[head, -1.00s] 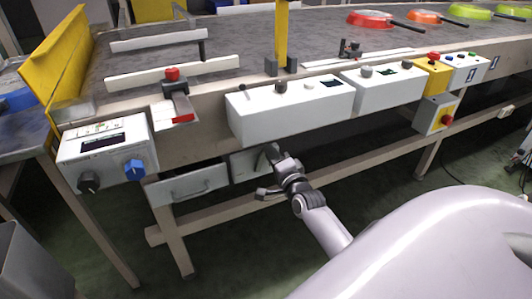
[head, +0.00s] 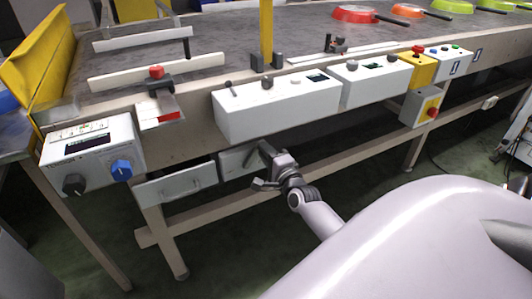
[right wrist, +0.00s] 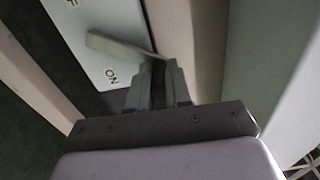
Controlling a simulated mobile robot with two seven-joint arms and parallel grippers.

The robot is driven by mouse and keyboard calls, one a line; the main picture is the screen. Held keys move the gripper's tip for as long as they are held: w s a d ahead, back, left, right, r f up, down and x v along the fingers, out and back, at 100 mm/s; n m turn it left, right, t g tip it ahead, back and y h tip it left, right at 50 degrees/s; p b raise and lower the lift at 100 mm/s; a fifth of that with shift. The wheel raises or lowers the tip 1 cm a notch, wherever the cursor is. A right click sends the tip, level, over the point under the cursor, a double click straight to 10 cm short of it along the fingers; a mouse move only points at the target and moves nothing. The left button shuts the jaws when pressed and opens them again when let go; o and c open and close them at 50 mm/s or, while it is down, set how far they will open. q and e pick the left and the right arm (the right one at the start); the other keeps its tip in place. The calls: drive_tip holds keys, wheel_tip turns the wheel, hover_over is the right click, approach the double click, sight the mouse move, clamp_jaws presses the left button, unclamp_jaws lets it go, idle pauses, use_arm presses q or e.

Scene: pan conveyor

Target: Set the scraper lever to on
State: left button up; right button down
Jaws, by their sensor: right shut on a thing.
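The scraper lever (right wrist: 112,45) is a grey bar on a pale plate (right wrist: 122,15) in the right wrist view. The plate carries an ON label near the fingers and a partly cut-off label ending in F farther up. The lever's right end meets the fingertips of my right gripper (right wrist: 157,72), which is shut on it. In the head view my right gripper (head: 264,168) is at the small grey plate (head: 234,160) under the white control box (head: 275,108). There the lever is mostly hidden or too small to make out. My left gripper is not in view.
A beige rail (head: 205,217) runs below the gripper. A control box with a blue knob (head: 121,169) stands at the left. Pans, including a red one (head: 355,14), lie on the conveyor at the back.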

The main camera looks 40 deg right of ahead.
drive_tip(key=c, duration=1.1)
unclamp_jaws()
drive_tip(key=shift+d, duration=0.1)
drive_tip(key=shift+o, duration=0.2)
drive_tip(key=shift+s+a, duration=0.2)
drive_tip(key=shift+s, duration=0.35)
use_arm(q)
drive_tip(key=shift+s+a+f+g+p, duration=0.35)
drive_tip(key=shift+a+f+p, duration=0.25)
drive_tip(key=shift+p, duration=0.35)
use_arm(e)
drive_tip(key=shift+v, duration=2.95)
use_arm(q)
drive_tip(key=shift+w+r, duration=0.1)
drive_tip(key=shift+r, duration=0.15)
